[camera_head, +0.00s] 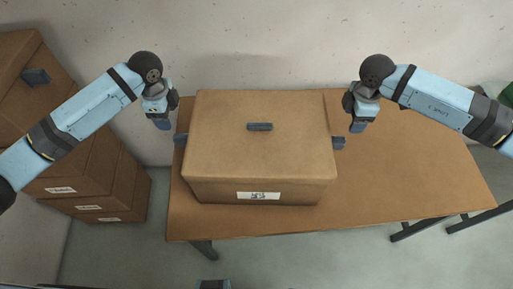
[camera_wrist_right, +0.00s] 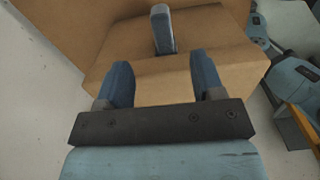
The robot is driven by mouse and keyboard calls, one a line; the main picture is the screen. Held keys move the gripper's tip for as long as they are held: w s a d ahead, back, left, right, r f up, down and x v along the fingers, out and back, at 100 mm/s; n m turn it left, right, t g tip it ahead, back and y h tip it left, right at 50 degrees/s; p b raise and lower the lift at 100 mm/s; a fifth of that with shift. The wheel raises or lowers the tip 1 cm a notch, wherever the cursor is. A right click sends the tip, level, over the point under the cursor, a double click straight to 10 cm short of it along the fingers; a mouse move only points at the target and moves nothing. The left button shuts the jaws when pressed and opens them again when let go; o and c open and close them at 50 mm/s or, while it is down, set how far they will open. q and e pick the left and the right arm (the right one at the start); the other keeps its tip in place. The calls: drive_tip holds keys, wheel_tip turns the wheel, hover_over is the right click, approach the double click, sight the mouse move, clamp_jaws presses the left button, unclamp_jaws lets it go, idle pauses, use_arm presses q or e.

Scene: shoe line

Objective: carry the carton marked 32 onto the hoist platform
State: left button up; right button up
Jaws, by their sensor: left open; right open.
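A large brown carton (camera_head: 258,160) stands on the wooden table (camera_head: 420,175). It has a dark grip on top, a dark side handle at its left (camera_head: 180,140) and another at its right (camera_head: 338,143). The print on its front label is too small to read. My left gripper (camera_head: 162,122) is open and empty, above and left of the left handle. My right gripper (camera_head: 356,124) is open, just above and right of the right handle. In the right wrist view the handle (camera_wrist_right: 163,32) shows ahead between the spread fingers (camera_wrist_right: 163,75), apart from them. No hoist platform is recognisable.
Several labelled brown cartons (camera_head: 85,185) are stacked on the floor at the left. A pale wall (camera_head: 270,40) runs close behind the table. The table's right part is clear. Dark metal legs or rails (camera_head: 430,226) show at the lower right, and a green object at the right edge.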

sight(176, 135)
use_arm(q)
drive_tip(key=shift+s, duration=0.1)
use_arm(e)
drive_tip(key=shift+s, duration=0.1)
use_arm(q)
drive_tip(key=shift+f, duration=0.55)
use_arm(e)
drive_tip(key=shift+f, duration=0.6)
use_arm(q)
wheel_tip(176, 135, down, 13)
drive_tip(key=shift+r, duration=0.1)
use_arm(e)
wheel_tip(176, 135, down, 13)
drive_tip(key=shift+r, duration=0.15)
use_arm(q)
drive_tip(key=shift+c, duration=0.3)
use_arm(e)
drive_tip(key=shift+c, duration=0.3)
use_arm(q)
drive_tip(key=c, duration=1.1)
use_arm(e)
drive_tip(key=c, duration=1.1)
use_arm(q)
drive_tip(key=shift+r, duration=0.1)
use_arm(e)
drive_tip(key=shift+r, duration=0.1)
